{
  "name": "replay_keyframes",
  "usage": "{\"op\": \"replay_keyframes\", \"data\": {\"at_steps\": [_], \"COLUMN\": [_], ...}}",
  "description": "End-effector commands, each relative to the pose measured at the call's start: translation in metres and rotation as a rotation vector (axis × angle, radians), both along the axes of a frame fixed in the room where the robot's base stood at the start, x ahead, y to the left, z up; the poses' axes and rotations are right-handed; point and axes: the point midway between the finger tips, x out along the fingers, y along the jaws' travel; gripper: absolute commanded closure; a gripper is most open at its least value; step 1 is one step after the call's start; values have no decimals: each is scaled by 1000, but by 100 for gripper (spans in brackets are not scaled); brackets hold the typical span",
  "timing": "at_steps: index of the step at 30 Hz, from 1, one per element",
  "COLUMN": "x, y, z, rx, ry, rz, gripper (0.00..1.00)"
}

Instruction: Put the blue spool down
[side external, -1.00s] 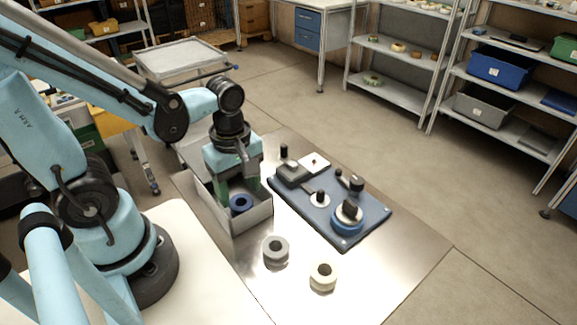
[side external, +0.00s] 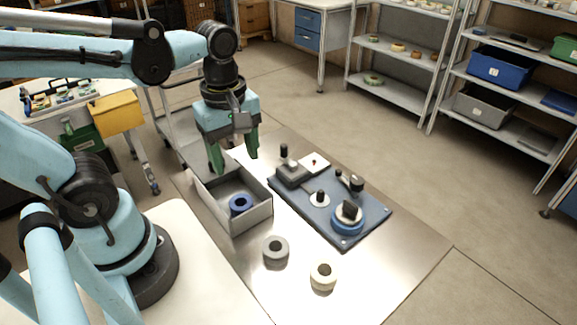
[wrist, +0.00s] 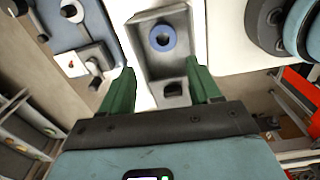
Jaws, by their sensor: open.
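The blue spool (side external: 240,204) lies flat inside the grey open-topped bin (side external: 251,221), with its hole facing up. It also shows in the wrist view (wrist: 162,38), within the bin's larger compartment. My gripper (side external: 234,165) is open and empty, raised above the far end of the bin and clear of the spool. Its green fingers (wrist: 163,82) are spread wide in the wrist view, with nothing between them but the view down to the bin.
A blue baseplate (side external: 370,213) with a spindle, a knob and a blue-rimmed reel (side external: 346,222) is right of the bin. A grey spool (side external: 275,251) and a cream spool (side external: 323,278) stand on the metal table in front. The table's right front is clear.

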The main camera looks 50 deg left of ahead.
Motion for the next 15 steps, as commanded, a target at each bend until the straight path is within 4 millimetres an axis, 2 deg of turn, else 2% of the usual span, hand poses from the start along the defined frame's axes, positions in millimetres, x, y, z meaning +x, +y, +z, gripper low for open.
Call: {"op": "replay_keyframes", "data": {"at_steps": [5, 8, 15], "x": [12, 23, 46], "y": [-1, -1, -3], "z": [-2, -1, 6], "rx": [29, 82, 296], "ry": [-127, -225, -410], "rz": [-318, -574, -1135], "gripper": [38, 38, 38]}}
